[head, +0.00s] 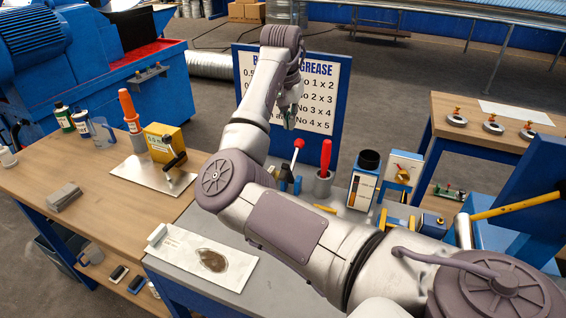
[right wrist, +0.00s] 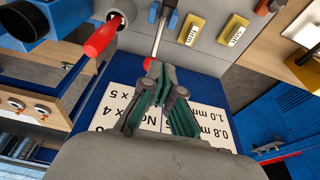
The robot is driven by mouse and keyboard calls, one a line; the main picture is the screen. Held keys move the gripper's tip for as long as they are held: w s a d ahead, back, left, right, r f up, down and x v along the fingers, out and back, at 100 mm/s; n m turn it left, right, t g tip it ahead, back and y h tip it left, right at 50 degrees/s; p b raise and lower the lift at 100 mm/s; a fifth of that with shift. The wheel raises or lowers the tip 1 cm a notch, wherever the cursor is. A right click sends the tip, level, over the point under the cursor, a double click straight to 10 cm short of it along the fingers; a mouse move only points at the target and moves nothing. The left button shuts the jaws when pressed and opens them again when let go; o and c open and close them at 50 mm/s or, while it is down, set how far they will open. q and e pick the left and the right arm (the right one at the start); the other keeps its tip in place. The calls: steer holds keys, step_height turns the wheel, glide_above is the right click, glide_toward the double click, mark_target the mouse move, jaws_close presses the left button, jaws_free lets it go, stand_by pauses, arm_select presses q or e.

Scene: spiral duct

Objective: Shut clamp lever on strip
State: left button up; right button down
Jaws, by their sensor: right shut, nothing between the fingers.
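The clamp lever (head: 299,143) has a red knob on a thin metal shaft and stands up, tilted, from a small clamp on the grey bench. In the right wrist view the lever's shaft (right wrist: 158,38) runs down to its red knob (right wrist: 149,63), just past my fingertips. My right gripper (head: 289,122) is up near the knob in the head view. In the right wrist view its green fingers (right wrist: 157,76) are closed together and empty. Whether they touch the knob I cannot tell. The strip in the clamp cannot be made out. My left gripper is out of view.
A red-handled tool (head: 325,156) stands in a grey cup close to the right of the lever; its handle (right wrist: 102,38) also shows in the right wrist view. A blue-framed sign (head: 322,95) stands behind. A white gauge box (head: 361,187) is further right.

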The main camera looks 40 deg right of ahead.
steer(key=p, duration=0.2)
glide_above(293, 162)
step_height(293, 162, down, 9)
steer(key=shift+r, duration=0.1)
steer(key=shift+s+a+f+p, duration=0.25)
steer(key=shift+a+f, duration=0.25)
steer(key=shift+a, duration=0.15)
steer(key=shift+s+a+f+p, duration=0.25)
steer(key=shift+a+f, duration=0.25)
steer(key=shift+a, duration=0.1)
steer(key=shift+s+a+f, duration=0.1)
steer(key=shift+s+a, duration=0.15)
steer(key=shift+a, duration=0.15)
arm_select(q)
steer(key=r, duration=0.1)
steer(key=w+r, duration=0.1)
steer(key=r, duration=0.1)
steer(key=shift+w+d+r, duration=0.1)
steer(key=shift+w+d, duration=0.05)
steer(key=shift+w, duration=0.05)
arm_select(e)
steer(key=shift+f, duration=0.15)
steer(key=shift+d, duration=0.1)
